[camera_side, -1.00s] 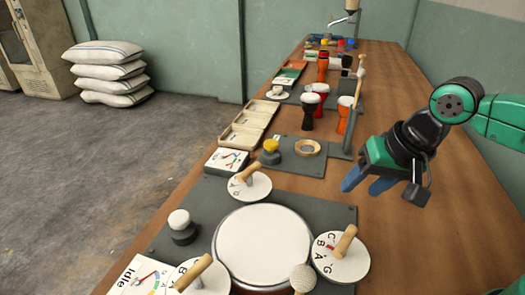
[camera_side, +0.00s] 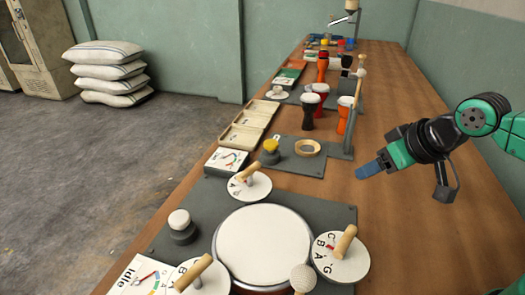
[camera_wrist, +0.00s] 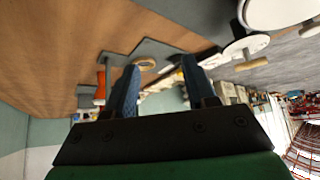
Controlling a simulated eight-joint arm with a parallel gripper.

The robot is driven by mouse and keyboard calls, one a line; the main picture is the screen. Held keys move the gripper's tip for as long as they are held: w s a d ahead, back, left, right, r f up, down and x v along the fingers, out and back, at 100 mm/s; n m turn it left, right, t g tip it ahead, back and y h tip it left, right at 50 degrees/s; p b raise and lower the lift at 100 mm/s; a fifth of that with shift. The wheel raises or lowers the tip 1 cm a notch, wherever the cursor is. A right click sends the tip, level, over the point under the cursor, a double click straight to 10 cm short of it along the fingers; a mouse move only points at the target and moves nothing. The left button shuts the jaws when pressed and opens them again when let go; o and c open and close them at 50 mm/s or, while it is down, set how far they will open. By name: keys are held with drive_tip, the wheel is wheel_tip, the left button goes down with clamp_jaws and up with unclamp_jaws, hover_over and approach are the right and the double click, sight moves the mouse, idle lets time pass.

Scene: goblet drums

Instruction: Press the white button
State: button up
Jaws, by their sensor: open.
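The white button (camera_side: 179,219) is a round white cap on a dark grey base, on the left part of the grey panel in the side view. It stands left of the large drum. I cannot pick it out in the wrist view. My gripper (camera_side: 366,171) is over the right part of the table, well right of and beyond the button, tilted and pointing left. In the wrist view its two blue fingers (camera_wrist: 157,88) are apart with nothing between them.
A large white drum (camera_side: 264,245) is set in the panel (camera_side: 328,212), with lettered dials (camera_side: 341,257) and wooden handles around it. A yellow button (camera_side: 270,146) and wooden ring (camera_side: 307,148) sit behind. Goblet drums (camera_side: 344,114) stand farther back. The table's right side is bare.

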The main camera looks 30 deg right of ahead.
clamp_jaws()
idle(1.9)
